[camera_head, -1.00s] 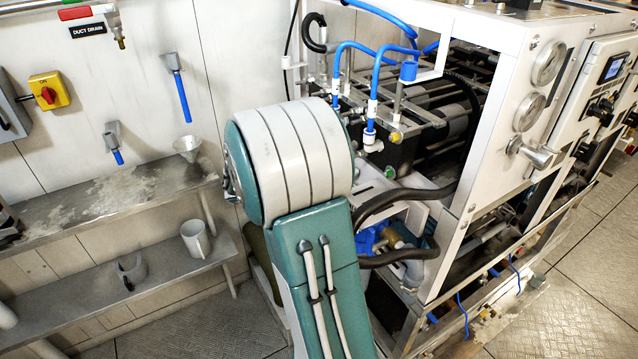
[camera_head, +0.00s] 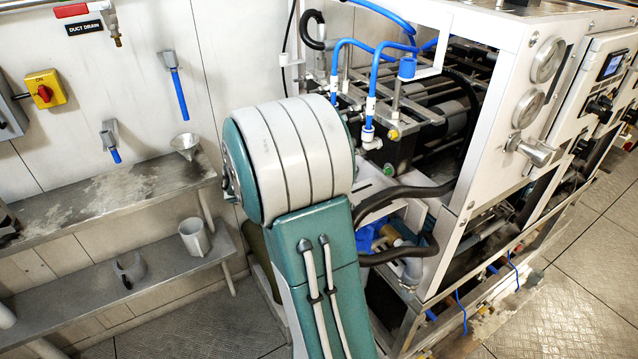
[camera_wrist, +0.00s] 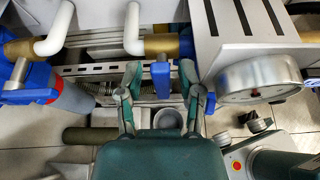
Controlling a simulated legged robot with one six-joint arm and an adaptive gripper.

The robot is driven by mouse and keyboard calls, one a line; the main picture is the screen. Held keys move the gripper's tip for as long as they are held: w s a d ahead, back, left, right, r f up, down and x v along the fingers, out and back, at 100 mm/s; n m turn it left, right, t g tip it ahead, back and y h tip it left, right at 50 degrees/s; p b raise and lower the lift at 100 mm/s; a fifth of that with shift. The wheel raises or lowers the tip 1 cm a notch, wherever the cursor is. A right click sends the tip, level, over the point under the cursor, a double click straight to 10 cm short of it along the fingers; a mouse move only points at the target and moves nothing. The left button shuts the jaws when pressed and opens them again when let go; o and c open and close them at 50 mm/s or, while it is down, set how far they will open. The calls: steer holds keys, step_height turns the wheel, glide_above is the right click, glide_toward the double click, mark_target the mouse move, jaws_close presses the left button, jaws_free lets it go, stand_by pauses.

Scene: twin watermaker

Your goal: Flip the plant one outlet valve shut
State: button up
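In the wrist view a valve with a blue handle (camera_wrist: 161,82) sits on a brass fitting (camera_wrist: 162,46) with a white pipe above it. The handle hangs straight down in the picture. My gripper (camera_wrist: 160,70) is open, with one teal-and-grey finger on each side of this handle. Gaps show between the handle and both fingers. A second blue handle (camera_wrist: 18,78) hangs from another brass fitting (camera_wrist: 22,48) at the left. No label tells which is the plant one outlet valve. In the head view my arm hides the gripper and these valves.
A pressure gauge (camera_wrist: 260,78) and a slotted white panel (camera_wrist: 240,25) are close right of the gripper. In the head view the white machine frame (camera_head: 495,120) with hoses stands right of my arm. Metal shelves (camera_head: 110,200) are at left; floor (camera_head: 570,310) is open at right.

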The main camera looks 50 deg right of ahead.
steer(key=shift+r, duration=0.1)
steer(key=w+d+f+n+g, duration=0.1)
steer(key=w+f+n+g, duration=0.25)
steer(key=n+g, duration=0.55)
steer(key=w+a+r+n+t, duration=0.1)
steer(key=w+a+n+t, duration=0.15)
steer(key=w+a, duration=0.5)
steer(key=s+a+r+m+t+y, duration=0.4)
steer(key=s+a+m+t+y, duration=0.1)
steer(key=s+a+m, duration=0.5)
steer(key=s+a+r+m+t+y, duration=0.4)
steer(key=s+a+m+t, duration=0.4)
steer(key=s+a+m, duration=0.2)
steer(key=shift+a+m+y, duration=0.35)
steer(key=shift+a+y, duration=0.35)
steer(key=shift+a, duration=0.4)
stand_by(0.4)
